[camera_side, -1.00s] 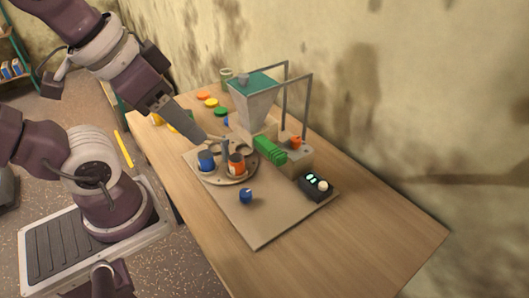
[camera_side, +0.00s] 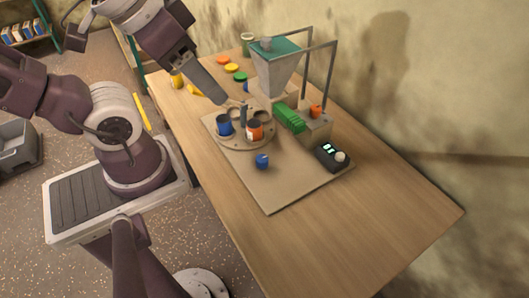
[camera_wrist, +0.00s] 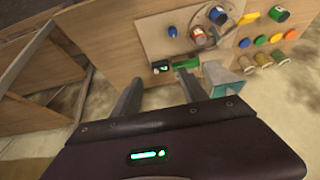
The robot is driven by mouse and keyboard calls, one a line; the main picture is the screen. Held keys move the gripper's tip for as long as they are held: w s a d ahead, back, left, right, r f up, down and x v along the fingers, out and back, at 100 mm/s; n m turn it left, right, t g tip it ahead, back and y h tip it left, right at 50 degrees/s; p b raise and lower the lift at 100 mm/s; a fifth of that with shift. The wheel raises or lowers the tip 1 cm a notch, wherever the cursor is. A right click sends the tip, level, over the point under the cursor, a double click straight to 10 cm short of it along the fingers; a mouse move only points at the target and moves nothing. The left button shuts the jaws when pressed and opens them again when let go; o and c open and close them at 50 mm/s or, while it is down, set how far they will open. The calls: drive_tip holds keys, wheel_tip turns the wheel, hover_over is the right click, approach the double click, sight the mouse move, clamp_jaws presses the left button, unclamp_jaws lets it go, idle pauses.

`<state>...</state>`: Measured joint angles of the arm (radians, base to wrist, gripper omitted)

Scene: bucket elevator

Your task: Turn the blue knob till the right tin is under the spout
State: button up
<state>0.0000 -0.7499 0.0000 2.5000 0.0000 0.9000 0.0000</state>
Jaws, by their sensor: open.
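The blue knob (camera_side: 262,161) stands on the tan base board in front of the turntable (camera_side: 240,143); it also shows in the wrist view (camera_wrist: 172,31). A blue tin (camera_side: 224,126) and an orange-and-white tin (camera_side: 255,131) stand on the turntable. The grey hopper (camera_side: 277,75) with a green top rises behind them. Its spout is not clear, so I cannot tell which tin is under it. My gripper (camera_wrist: 160,90) is open and empty in the wrist view. In the side view its finger appears above the blue tin, apart from the knob.
A green ribbed block (camera_side: 290,118) and a dark control box (camera_side: 329,158) with lit displays sit right of the turntable. Coloured discs (camera_side: 232,68) lie at the back left. Grey posts (camera_side: 329,80) stand by the hopper. The front of the table is clear.

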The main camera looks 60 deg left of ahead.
drive_tip(key=shift+o, duration=0.3)
drive_tip(key=m+g, duration=0.6)
drive_tip(key=m, duration=1.2)
hover_over(262, 158)
wheel_tip(262, 158, down, 24)
drive_tip(key=shift+f, duration=0.25)
wheel_tip(262, 158, down, 7)
drive_tip(key=shift+f, duration=0.1)
clamp_jaws()
